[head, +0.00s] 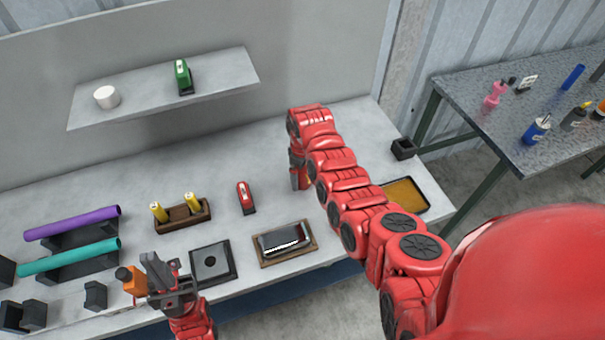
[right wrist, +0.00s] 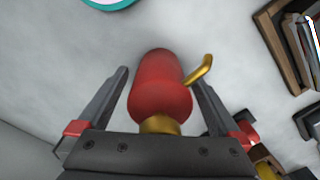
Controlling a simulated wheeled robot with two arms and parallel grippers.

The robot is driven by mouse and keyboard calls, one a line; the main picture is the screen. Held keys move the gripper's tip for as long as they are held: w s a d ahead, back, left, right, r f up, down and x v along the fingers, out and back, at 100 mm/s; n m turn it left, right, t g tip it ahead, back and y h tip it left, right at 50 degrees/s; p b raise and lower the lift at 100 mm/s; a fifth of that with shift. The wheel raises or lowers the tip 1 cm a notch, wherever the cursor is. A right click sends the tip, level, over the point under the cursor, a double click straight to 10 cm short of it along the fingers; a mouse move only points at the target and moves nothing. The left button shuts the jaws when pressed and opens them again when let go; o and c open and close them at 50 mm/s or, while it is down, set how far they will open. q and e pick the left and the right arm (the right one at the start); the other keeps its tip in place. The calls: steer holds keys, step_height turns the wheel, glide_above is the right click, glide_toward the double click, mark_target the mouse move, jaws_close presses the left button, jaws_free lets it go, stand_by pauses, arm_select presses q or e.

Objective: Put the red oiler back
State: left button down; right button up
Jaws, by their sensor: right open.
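The red oiler (right wrist: 160,88), a red bottle with a brass collar and a bent brass spout, shows in the right wrist view. It lies between the two fingers of my right gripper (right wrist: 160,100), which is open, with a gap on each side. In the head view my right gripper (head: 298,172) points down at the back of the bench, and I cannot make out the oiler there. My left gripper (head: 166,275) is at the front left, beside an orange bottle with a dark cap (head: 132,281). I cannot tell whether its fingers are closed or touch that bottle.
A red stapler-like thing (head: 246,197) stands left of my right gripper. The bench also holds a wooden block with yellow-handled pieces (head: 182,216), a black plate (head: 213,262), a wooden tray (head: 286,243) and a yellow-bottomed tray (head: 405,194). A shelf (head: 215,75) hangs above.

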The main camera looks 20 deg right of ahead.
steer(key=shift+r+b, duration=0.3)
steer(key=shift+r, duration=0.2)
step_height(320, 180, up, 4)
steer(key=shift+w+r+b, duration=0.1)
steer(key=shift+w+b, duration=0.05)
steer(key=shift+b, duration=0.75)
step_height(320, 180, up, 6)
steer(key=shift+f+p, duration=0.15)
steer(key=shift+p, duration=0.95)
steer(key=shift+r, duration=0.65)
steer(key=shift+s, duration=0.2)
